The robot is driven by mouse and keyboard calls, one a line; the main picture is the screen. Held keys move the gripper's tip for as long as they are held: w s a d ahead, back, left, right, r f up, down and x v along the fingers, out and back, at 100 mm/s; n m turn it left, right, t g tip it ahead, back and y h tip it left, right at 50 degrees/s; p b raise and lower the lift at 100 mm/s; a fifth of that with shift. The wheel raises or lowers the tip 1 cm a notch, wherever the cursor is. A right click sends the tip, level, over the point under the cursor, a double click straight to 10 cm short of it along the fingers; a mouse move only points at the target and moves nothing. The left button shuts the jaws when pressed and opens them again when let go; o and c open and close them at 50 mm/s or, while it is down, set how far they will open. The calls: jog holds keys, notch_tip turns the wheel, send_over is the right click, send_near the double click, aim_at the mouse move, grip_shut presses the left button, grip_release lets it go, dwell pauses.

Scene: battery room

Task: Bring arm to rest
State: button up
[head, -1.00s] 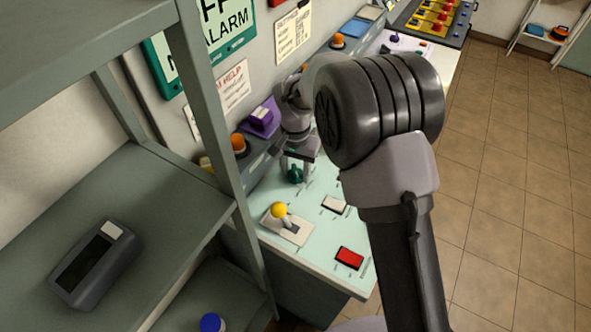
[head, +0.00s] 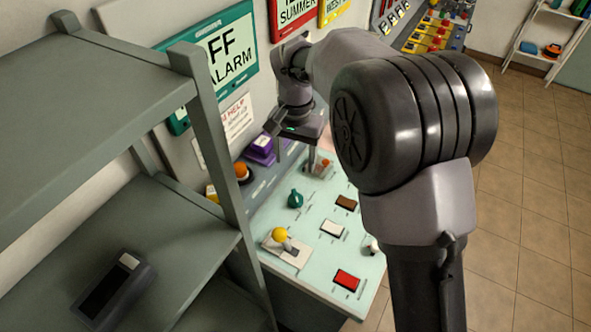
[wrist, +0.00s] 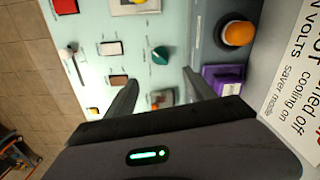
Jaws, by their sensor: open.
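My gripper (head: 298,150) hangs above the pale green control panel (head: 322,262), near its back edge, in the head view. In the wrist view my gripper (wrist: 158,85) is open, its two dark fingers apart with nothing held between them. Under it lie part of the panel and a small switch, partly hidden by the gripper. My arm's large dark elbow joint stands at the right of the head view and hides part of the panel behind it.
A yellow-knobbed lever (head: 280,234), a red switch (head: 346,280), a white switch (head: 332,228) and a teal knob (head: 295,199) are on the panel. An orange button (wrist: 238,33) is beside a purple block (wrist: 222,80). A grey shelf (head: 90,82) stands close at left.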

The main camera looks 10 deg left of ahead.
jog(key=shift+r, duration=0.7)
jog(key=shift+d, duration=0.1)
jog(key=s+d+r+m+t+y+b, duration=0.1)
jog(key=s+d+r+b, duration=0.1)
jog(key=s+d+r, duration=0.35)
jog(key=s+d+r+t+y+b, duration=0.1)
jog(key=s+d+r+t+b, duration=0.15)
jog(key=s+d, duration=0.5)
jog(key=s+d+f+m+t+b, duration=0.1)
jog(key=s+d+f+t+b, duration=0.1)
jog(key=s+d, duration=0.5)
jog(key=s+f+b, duration=0.1)
jog(key=s, duration=0.3)
jog(key=shift+f+m, duration=0.3)
jog(key=shift+f, duration=0.1)
